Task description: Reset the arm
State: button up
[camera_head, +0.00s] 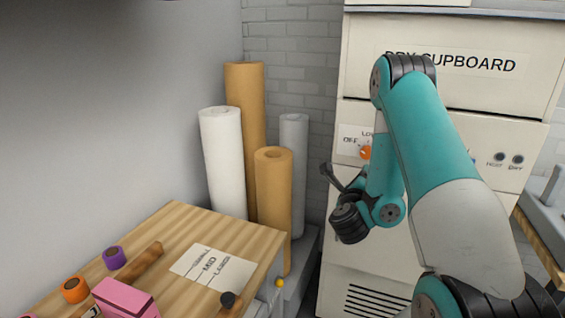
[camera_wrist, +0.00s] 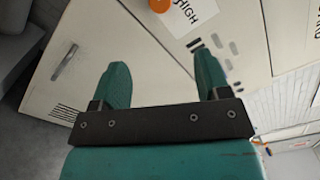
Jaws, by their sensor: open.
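My teal and grey arm rises from the lower right in the head view, bends at the top and comes down in front of the cream dry cupboard (camera_head: 450,90). My gripper (camera_head: 326,170) is at the left of the wrist, in front of the cupboard's left edge. In the wrist view my gripper (camera_wrist: 162,85) shows two teal fingers spread wide apart with nothing between them. The cupboard's cream front (camera_wrist: 150,65) fills the view beyond the fingers, tilted.
A wooden table (camera_head: 180,225) at lower left bears a card (camera_head: 213,266), a pink block (camera_head: 123,298), a purple roll (camera_head: 114,257) and an orange roll (camera_head: 74,289). Tall white (camera_head: 222,160) and tan rolls (camera_head: 273,200) stand behind it. An orange knob (camera_head: 365,152) is on the cupboard.

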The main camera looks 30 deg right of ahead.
jog(key=w+a+r+n+t+y, duration=0.3)
jog(key=w+a+n+y, duration=0.1)
jog(key=a+n, duration=0.15)
jog(key=w+a+r+n+t+y, duration=0.2)
jog(key=w+a+n+t+y, duration=0.1)
jog(key=w+a+n+y, duration=0.3)
jog(key=s+a+r+n+g+y, duration=0.1)
jog(key=a+r+n+y, duration=0.1)
jog(key=a+n+y, duration=0.55)
jog(key=s+a+r+n+g+y, duration=0.1)
jog(key=a+r+n+y, duration=0.2)
jog(key=a, duration=0.8)
jog(key=s+a+n+g+y, duration=0.2)
jog(key=s+a+n+g, duration=0.3)
jog(key=s+a+n, duration=0.25)
jog(key=s+a+r+n+g+h, duration=0.1)
jog(key=s+n+g, duration=0.8)
jog(key=s, duration=1)
jog(key=a+n+h, duration=0.1)
jog(key=n+h, duration=0.1)
jog(key=n, duration=0.1)
jog(key=shift+s, duration=0.15)
jog(key=shift+a+n, duration=0.1)
jog(key=shift+n, duration=0.15)
